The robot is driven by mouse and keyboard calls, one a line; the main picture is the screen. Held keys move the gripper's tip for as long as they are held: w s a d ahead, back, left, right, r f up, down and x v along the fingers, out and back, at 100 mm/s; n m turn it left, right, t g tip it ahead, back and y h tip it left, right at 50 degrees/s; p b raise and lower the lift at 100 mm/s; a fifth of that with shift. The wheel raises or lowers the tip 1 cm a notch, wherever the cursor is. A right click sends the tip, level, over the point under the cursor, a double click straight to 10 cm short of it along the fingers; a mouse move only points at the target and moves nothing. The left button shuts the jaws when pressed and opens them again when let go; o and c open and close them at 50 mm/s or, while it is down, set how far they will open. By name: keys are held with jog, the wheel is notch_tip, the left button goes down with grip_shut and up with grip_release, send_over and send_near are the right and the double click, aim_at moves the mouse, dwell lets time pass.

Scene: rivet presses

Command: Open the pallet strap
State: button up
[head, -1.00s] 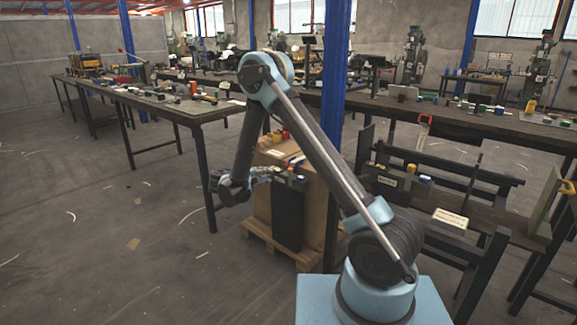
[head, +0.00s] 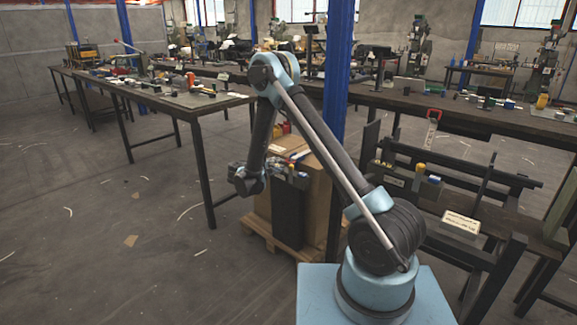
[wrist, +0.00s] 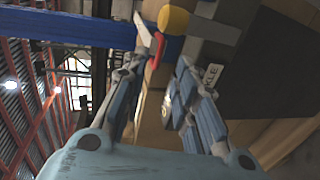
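A cardboard box (head: 321,200) stands on a wooden pallet (head: 262,240), with a tall black panel (head: 288,214) on its near face. A yellow round-ended part (wrist: 173,20) and a red strip (wrist: 156,48) show above the fingers. My gripper (wrist: 158,68) is open, its fingers apart with nothing clearly held between them. In the head view my gripper (head: 277,172) is at the box's upper left edge, small and partly lost against the box; contact cannot be told.
A blue pillar (head: 338,70) rises right behind the box. A long workbench (head: 205,103) with tools stands to the left. A dark bench (head: 480,112) and a low rack with a white label plate (head: 460,222) are to the right.

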jog(key=x, duration=0.8)
jog(key=shift+d, duration=0.1)
grip_shut()
